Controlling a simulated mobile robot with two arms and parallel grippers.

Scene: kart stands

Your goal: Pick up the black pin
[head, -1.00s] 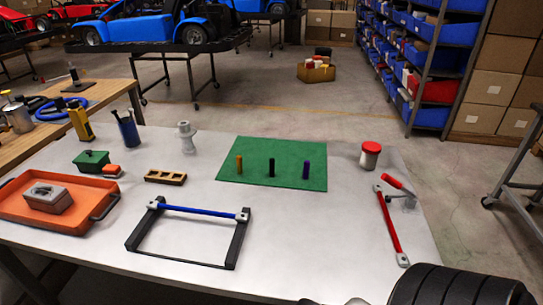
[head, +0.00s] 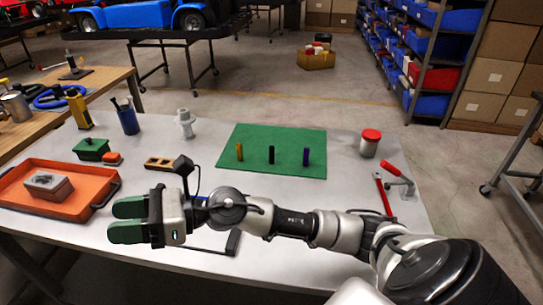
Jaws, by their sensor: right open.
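The black pin (head: 271,155) stands upright on the green mat (head: 285,133), between an orange-yellow pin (head: 239,151) on its left and a purple pin (head: 306,157) on its right. My right gripper (head: 127,220) is open and empty, with green finger pads pointing left. It is above the front left part of the table, near the orange tray and well to the left of and nearer than the black pin. My right arm crosses in front of the mat but does not hide the pins. My left gripper is not in view.
The orange tray (head: 88,202) holds a grey block (head: 48,186) on the left. A wooden block (head: 165,163) and a white fitting (head: 184,122) stand left of the mat. A red-lidded jar (head: 370,143) and red-handled tool (head: 397,172) are on the right. My arm covers much of the black frame.

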